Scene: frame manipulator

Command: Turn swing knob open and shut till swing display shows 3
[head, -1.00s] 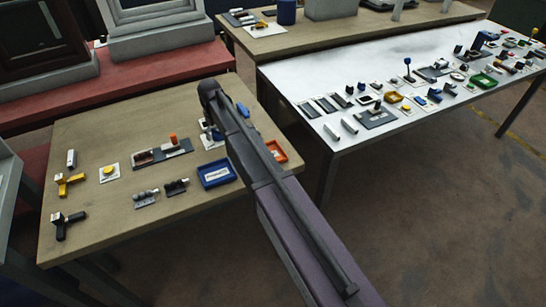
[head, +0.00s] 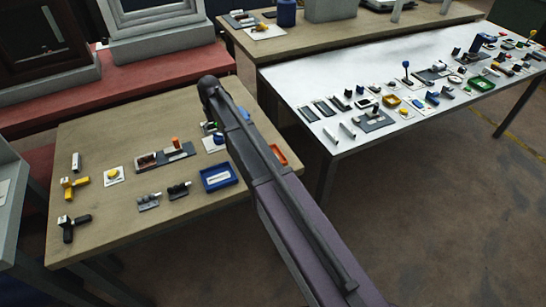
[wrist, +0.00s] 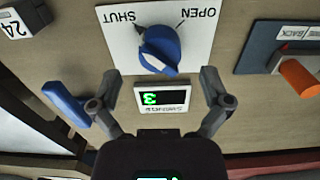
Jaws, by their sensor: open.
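The swing knob (wrist: 160,48) is blue and sits on a white plate (wrist: 118,48) marked SHUT at the left and OPEN at the right in the wrist view. I cannot tell clearly which mark it points at. The swing display (wrist: 162,97), labelled SWINGS, shows a green digit that reads as 3, upside down in this view. My gripper (wrist: 160,80) is open, its fingers apart on either side of the display and short of the knob. In the head view the knob's plate (head: 212,143) is partly hidden behind my arm.
A blue handle (wrist: 66,103) lies left of the fingers, and a block marked 24 (wrist: 20,22) beyond it. A grey-blue panel (wrist: 262,50) with an orange handle (wrist: 299,76) is at the right. A blue tray (head: 218,176) stands near the table's front edge.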

